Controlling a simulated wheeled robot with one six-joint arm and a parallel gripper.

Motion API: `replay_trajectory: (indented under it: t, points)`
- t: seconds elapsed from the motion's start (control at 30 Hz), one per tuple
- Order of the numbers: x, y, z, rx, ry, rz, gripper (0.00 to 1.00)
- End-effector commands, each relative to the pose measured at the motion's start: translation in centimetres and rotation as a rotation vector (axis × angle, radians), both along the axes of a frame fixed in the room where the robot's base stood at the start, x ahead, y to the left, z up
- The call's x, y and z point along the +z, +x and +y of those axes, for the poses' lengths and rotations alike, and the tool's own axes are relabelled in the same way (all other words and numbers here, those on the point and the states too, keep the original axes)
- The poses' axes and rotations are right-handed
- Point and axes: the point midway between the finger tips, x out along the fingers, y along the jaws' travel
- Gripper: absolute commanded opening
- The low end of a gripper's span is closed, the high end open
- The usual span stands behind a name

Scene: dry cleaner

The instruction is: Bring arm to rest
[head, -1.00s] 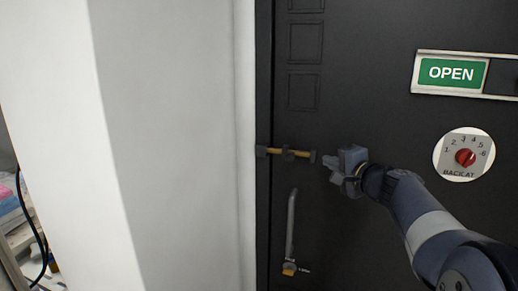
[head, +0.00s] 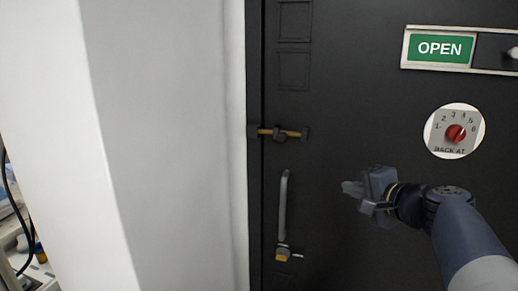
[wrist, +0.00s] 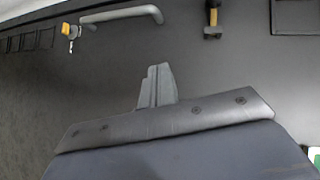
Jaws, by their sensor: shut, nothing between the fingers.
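My gripper (head: 352,189) is in front of the dark door (head: 345,110), to the right of the door handle and below the bolt. Its fingers are shut and empty. In the wrist view my gripper's closed fingers (wrist: 156,86) stick up from the wrist, with nothing between them. The fingers appear apart from the handle and the bolt.
A brass bolt (head: 290,133) spans the door's left side. A grey handle (head: 283,205) hangs below it, with a key (head: 298,256) at its lock. An OPEN sign (head: 440,48) and a red dial (head: 455,133) are at right. A white wall (head: 175,140) stands left.

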Motion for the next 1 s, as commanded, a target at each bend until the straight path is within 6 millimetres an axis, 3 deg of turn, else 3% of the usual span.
replay_trajectory:
  t: [0.23, 0.73, 1.0]
  points:
    - [-2.4, -0.5, 0.6, 0.007, -0.032, 0.037, 0.0]
    - [-2.8, -0.6, 0.9, 0.015, -0.036, 0.046, 0.0]
    - [-4.8, -1.3, 4.1, 0.09, -0.022, 0.111, 0.0]
